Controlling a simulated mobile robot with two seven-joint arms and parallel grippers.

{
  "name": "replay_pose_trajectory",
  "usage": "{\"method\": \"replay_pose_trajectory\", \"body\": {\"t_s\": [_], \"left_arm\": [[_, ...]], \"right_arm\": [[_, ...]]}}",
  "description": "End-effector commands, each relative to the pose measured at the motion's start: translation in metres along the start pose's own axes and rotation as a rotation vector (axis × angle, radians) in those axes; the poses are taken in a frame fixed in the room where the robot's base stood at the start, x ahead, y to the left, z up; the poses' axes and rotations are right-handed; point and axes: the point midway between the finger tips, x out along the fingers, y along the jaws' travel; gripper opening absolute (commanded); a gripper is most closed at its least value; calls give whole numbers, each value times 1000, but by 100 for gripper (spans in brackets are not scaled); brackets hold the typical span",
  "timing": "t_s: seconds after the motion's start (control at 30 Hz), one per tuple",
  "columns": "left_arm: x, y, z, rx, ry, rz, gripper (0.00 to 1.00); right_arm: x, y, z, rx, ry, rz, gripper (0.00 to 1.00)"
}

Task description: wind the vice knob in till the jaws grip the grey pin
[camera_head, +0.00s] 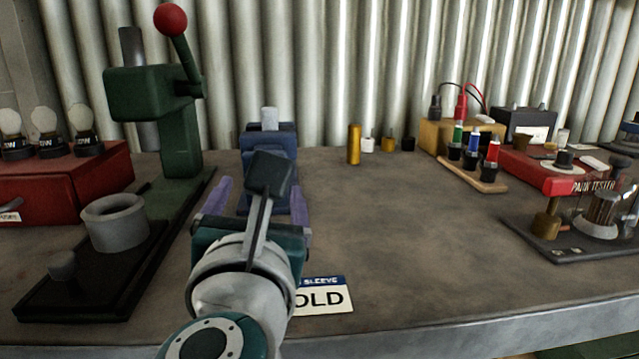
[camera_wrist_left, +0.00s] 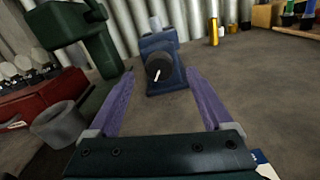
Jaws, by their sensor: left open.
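The blue vice (camera_head: 285,143) stands on the bench, in front of the corrugated wall. The grey pin (camera_head: 269,118) stands upright at its top; it also shows in the left wrist view (camera_wrist_left: 155,24). The round black vice knob (camera_wrist_left: 158,68), with a white mark pointing down and left, faces me in the left wrist view. In the head view my own wrist hides it. My left gripper (camera_head: 259,197) is open, its two purple fingers spread wide, short of the knob with nothing between them. I cannot tell whether the jaws touch the pin. My right gripper is not in view.
A green press (camera_head: 155,95) with a grey ring (camera_head: 114,220) on its base stands left, beside a red box (camera_head: 100,170) with bulbs. A brass cylinder (camera_head: 354,144) stands right of the vice. A card (camera_head: 323,296) lies near the front edge. The bench middle is clear.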

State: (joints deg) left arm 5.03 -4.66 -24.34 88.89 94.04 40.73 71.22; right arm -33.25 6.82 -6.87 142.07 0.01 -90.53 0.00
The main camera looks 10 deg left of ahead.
Motion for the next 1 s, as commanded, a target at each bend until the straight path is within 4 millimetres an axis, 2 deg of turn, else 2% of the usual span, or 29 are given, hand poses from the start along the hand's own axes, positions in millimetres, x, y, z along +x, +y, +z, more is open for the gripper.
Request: {"method": "replay_pose_trajectory", "body": {"t_s": [0.1, 0.27, 0.63, 1.0], "left_arm": [[21, 1, 0, 3, -1, 2, 84], [38, 0, -1, 3, 0, 1, 84], [43, 0, -1, 2, 2, 1, 83], [42, 0, -1, 3, 2, 1, 42]], "right_arm": [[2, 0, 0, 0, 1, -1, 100], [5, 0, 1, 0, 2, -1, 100], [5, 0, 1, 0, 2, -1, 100], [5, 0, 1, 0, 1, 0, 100]]}}
